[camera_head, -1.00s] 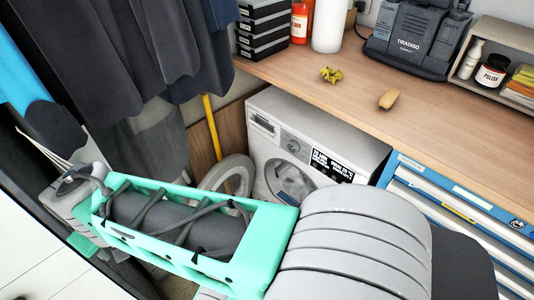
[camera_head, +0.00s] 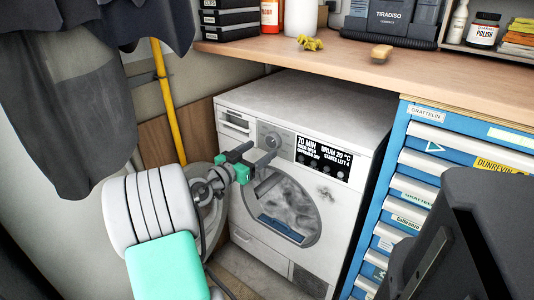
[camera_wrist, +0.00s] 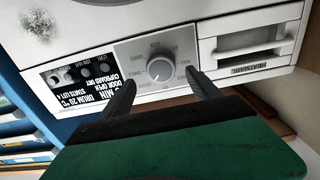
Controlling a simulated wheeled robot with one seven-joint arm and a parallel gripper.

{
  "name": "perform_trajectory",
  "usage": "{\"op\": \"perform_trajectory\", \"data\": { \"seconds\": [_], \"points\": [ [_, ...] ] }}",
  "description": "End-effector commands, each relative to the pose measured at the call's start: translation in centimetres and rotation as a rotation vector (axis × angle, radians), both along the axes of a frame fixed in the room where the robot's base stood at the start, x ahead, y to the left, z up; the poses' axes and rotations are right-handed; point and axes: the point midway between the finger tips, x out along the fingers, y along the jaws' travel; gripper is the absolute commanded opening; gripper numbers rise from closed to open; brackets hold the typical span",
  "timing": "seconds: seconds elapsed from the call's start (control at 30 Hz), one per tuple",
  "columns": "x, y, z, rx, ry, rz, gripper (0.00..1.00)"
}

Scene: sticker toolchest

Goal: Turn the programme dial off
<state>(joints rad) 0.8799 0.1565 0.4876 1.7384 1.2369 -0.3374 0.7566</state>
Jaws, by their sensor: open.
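The programme dial (camera_head: 272,140) is a round grey knob on the front panel of the white machine (camera_head: 330,105), left of its black display. In the wrist view, where the machine appears upside down, the dial (camera_wrist: 160,67) sits in a grey square with small labels around it. My gripper (camera_head: 259,153) is open and empty in front of the panel. In the wrist view its two dark fingertips (camera_wrist: 159,80) stand either side of the dial, apart from it. I cannot tell how near they are in depth. Which label the dial points to is too small to read.
The black display (camera_head: 322,158) shows "70 MIN" and "DOOR OPEN". The round door (camera_head: 205,220) appears swung out to the left, behind my arm. A blue drawer cabinet (camera_head: 395,150) stands right of the machine. A wooden worktop (camera_head: 340,62) runs above, and dark clothes (camera_head: 70,90) hang at left.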

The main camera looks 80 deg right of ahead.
Motion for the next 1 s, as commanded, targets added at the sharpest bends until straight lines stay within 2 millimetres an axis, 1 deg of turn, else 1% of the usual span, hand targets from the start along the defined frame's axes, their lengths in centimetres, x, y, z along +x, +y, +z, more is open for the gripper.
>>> {"op": "perform_trajectory", "data": {
  "seconds": [0.03, 0.1, 0.23, 0.33, 0.57, 1.0],
  "points": [
    [-0.5, -1.0, -0.1, 0.001, -0.001, -0.004, 0.72],
    [-1.1, -2.2, -0.2, 0.001, 0.0, -0.003, 0.72],
    [-1.7, -3.9, -0.1, 0.002, 0.0, -0.001, 0.72],
    [-1.9, -4.5, 0.0, 0.002, 0.0, 0.001, 0.72],
    [-1.9, -4.5, 0.0, 0.004, 0.001, 0.002, 0.71],
    [-1.9, -4.5, 0.0, 0.003, 0.0, 0.003, 0.35]
  ]
}}
